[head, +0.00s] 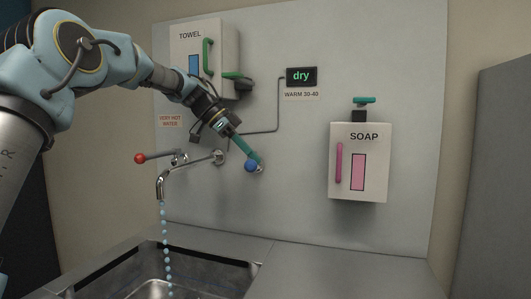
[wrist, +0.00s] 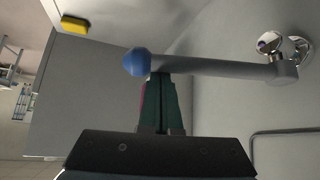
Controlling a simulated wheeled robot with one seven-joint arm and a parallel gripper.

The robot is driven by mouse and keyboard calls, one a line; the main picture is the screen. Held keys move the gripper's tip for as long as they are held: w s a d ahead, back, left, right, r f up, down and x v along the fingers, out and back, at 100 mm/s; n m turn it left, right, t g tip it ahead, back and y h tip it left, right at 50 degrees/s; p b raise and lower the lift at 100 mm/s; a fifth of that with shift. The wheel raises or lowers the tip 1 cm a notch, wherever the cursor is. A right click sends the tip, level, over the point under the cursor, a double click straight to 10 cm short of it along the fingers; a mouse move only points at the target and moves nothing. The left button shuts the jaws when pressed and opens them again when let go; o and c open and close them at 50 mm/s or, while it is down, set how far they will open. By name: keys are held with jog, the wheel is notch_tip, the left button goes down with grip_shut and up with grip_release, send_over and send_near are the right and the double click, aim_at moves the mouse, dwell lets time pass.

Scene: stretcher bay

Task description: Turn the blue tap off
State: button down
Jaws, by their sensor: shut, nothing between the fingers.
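The blue tap's ball knob (head: 251,166) is at the wall, right of the spout, with my gripper (head: 257,159) right at it. In the wrist view the blue knob (wrist: 137,62) tops a grey lever (wrist: 215,67) that runs to a chrome mount (wrist: 285,52) on the wall. My gripper's green fingers (wrist: 161,80) are shut and empty, their tips against or very near the lever beside the knob; I cannot tell if they touch. The spout (head: 161,185) runs a stream of blue drops (head: 165,235) into the sink (head: 150,290). The fingers partly hide the lever in the head view.
A red-knobbed tap (head: 140,158) sticks out left of the spout, under a "very hot water" label (head: 170,121). A towel box (head: 228,50) hangs above, behind my arm. A display reads "dry" (head: 301,76). A soap dispenser (head: 372,160) hangs at right.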

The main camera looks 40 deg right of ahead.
jog(key=shift+w+a+m+g+y+p, duration=0.35)
jog(key=shift+w+a+m+p, duration=0.3)
jog(key=shift+w+a, duration=0.3)
jog(key=shift+w+a+m+g+y+p, duration=0.35)
jog(key=shift+w+a+m+p, duration=0.3)
jog(key=shift+w+a, duration=0.2)
jog(key=shift+d, duration=0.1)
notch_tip(320, 180, up, 8)
jog(key=w+a, duration=0.1)
jog(key=w, duration=0.1)
jog(key=shift+w+a, duration=0.25)
jog(key=shift+a, duration=0.1)
